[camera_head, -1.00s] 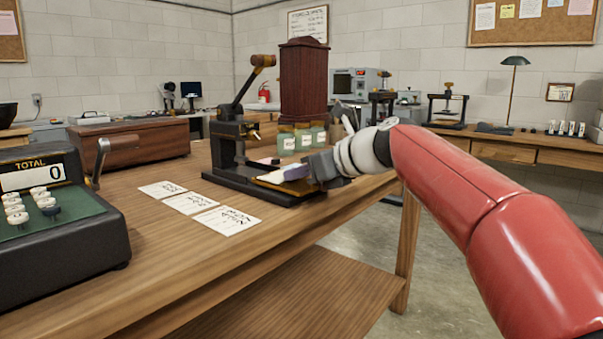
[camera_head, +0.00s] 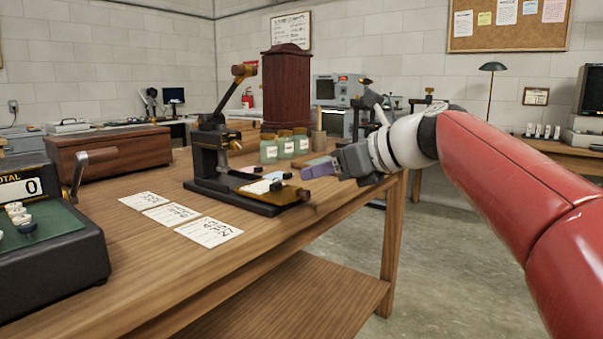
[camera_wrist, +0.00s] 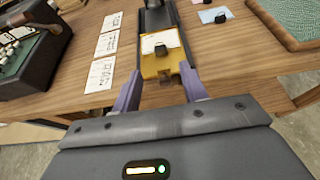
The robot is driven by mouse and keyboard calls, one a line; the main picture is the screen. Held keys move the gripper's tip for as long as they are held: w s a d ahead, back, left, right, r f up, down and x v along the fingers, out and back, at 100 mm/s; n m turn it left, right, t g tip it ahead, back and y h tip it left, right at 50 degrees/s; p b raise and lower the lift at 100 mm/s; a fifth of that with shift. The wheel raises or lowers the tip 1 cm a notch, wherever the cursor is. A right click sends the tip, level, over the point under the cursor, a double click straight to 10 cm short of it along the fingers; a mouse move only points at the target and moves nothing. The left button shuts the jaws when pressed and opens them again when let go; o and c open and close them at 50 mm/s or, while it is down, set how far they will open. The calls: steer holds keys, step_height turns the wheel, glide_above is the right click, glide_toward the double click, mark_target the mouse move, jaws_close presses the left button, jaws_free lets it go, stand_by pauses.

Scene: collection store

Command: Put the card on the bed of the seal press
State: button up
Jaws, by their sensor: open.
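The seal press (camera_head: 213,155) stands on the wooden bench, with a dark frame and a raised lever. Its brass-coloured bed (camera_head: 288,197) faces my gripper and also shows in the wrist view (camera_wrist: 160,70). A white card (camera_wrist: 148,43) lies flat on the bed, with a small dark block on it. In the head view this card (camera_head: 258,187) is pale and partly hard to make out. My gripper (camera_head: 306,172) is open and empty, to the right of the bed and apart from the card. In the wrist view its two purple fingers (camera_wrist: 160,82) stand apart, short of the card.
Three written cards (camera_head: 170,214) lie in a row left of the press. A light-blue card (camera_wrist: 213,15) with a dark block lies beside the press. Labelled jars (camera_head: 284,146) and a dark red cabinet (camera_head: 287,88) stand behind. A cash register (camera_head: 45,235) is at left.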

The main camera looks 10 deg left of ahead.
steer(key=s+d+f+n+h, duration=0.6)
steer(key=s+d+f+n, duration=0.5)
steer(key=f, duration=0.4)
steer(key=s+d+f+n+h, duration=0.6)
steer(key=s+d+f+n, duration=0.5)
steer(key=s+d+f, duration=0.2)
steer(key=shift+s+d+f+n, duration=0.3)
steer(key=shift+s+d+f, duration=0.05)
steer(key=shift+d+f, duration=0.55)
step_height(320, 180, up, 4)
steer(key=p, duration=0.4)
steer(key=shift+c, duration=0.2)
